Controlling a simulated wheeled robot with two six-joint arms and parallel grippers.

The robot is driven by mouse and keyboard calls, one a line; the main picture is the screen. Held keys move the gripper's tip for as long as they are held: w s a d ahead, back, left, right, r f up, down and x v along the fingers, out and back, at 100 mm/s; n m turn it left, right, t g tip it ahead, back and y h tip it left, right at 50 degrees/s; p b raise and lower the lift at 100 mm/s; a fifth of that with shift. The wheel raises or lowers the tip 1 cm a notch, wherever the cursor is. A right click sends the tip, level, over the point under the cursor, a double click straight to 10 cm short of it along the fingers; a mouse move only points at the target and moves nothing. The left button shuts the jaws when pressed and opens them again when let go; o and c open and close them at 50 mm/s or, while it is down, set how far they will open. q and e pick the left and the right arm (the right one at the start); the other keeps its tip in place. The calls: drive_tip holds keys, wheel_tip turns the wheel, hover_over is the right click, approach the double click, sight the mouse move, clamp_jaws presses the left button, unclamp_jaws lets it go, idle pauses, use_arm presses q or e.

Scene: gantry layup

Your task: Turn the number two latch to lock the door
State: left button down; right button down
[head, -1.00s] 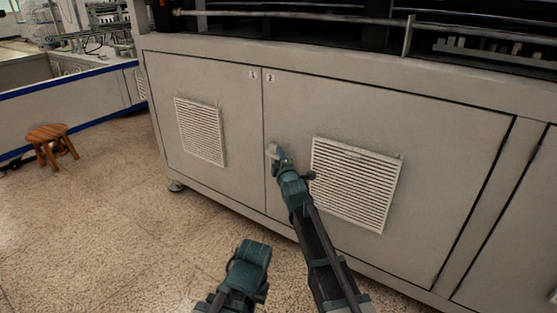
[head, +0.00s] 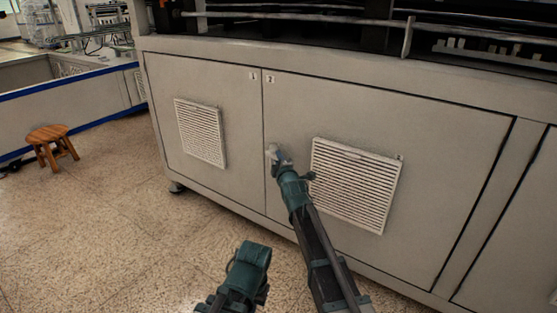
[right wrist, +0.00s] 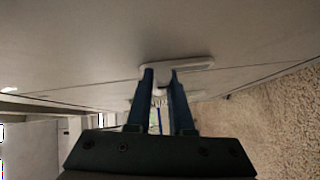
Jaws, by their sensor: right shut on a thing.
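The number two door (head: 440,160) is a wide beige cabinet panel, marked by a small "2" label at its top left corner. It looks flush with its frame. Its small pale latch (head: 270,150) sits near the door's left edge. My right gripper (head: 276,155) is at the latch and partly covers it. In the right wrist view, the dark fingers of my right gripper (right wrist: 159,76) are shut on the latch, whose pale rounded plate (right wrist: 192,67) lies against the door. The latch's exact angle is hard to tell. My left gripper's fingers do not show.
The number one door (head: 215,80) is to the left, with a vent (head: 201,133). Another vent (head: 353,185) is just right of my right gripper. A wooden stool (head: 52,143) stands far left. The speckled floor (head: 110,230) in front is clear.

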idle(0.9)
drive_tip(key=f+m+t+b, duration=0.1)
drive_tip(key=b, duration=0.2)
drive_tip(key=m+t+b, duration=0.2)
drive_tip(key=b, duration=0.2)
drive_tip(key=shift+w+a+f+b, duration=0.1)
drive_tip(key=shift+a+f+b, duration=0.1)
drive_tip(key=shift+f+b, duration=0.15)
drive_tip(key=c, duration=0.8)
unclamp_jaws()
